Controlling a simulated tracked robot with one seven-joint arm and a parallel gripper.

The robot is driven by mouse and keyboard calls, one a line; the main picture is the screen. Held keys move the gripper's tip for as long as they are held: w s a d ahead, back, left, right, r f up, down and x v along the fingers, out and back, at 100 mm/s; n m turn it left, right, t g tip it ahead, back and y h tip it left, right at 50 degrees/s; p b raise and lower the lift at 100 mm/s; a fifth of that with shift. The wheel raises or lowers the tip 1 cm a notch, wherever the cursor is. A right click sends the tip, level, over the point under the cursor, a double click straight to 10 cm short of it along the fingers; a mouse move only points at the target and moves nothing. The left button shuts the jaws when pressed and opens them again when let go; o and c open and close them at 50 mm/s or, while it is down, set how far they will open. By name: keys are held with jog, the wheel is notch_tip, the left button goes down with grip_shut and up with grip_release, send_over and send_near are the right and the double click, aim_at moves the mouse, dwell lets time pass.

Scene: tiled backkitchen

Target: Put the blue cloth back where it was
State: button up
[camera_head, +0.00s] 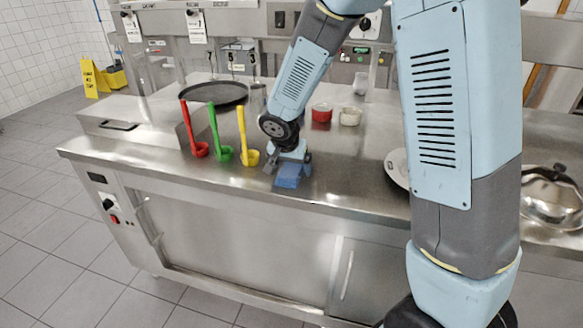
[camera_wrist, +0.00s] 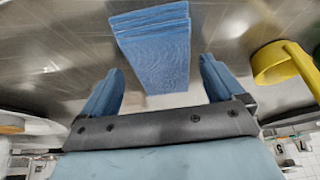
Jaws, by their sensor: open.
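The blue cloth (camera_head: 289,175) is a folded stack lying on the steel counter near its front edge, in the head view. In the wrist view the cloth (camera_wrist: 155,48) sits at top centre, its folded layers showing at the far end. My gripper (camera_head: 288,167) is just above and behind the cloth. In the wrist view its two blue fingers (camera_wrist: 161,80) are open, with the near part of the cloth between or just beyond them. I cannot tell whether either finger touches the cloth.
Red (camera_head: 199,149), green (camera_head: 223,152) and yellow (camera_head: 249,156) ladles stand left of my gripper, the yellow one closest. A dark round pan (camera_head: 214,92) lies behind them.

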jog(key=v, duration=1.3)
jog(key=shift+w+r, duration=0.25)
jog(key=shift+w, duration=0.05)
jog(key=s+d+r+n, duration=0.1)
jog(key=s+d+r, duration=0.3)
jog(key=d, duration=0.3)
jog(key=s+d+r, duration=0.5)
jog(key=d, duration=0.2)
jog(key=s+d+r+n, duration=0.1)
jog(key=s+d, duration=0.2)
jog(key=s, duration=0.3)
jog(key=s+d+r+n+t+y, duration=0.1)
jog(key=s+d+n, duration=0.1)
jog(key=s, duration=0.4)
jog(key=shift+s+d+y, duration=0.3)
jog(key=shift+s+d, duration=0.05)
jog(key=shift+d, duration=0.4)
jog(key=shift+c, duration=0.3)
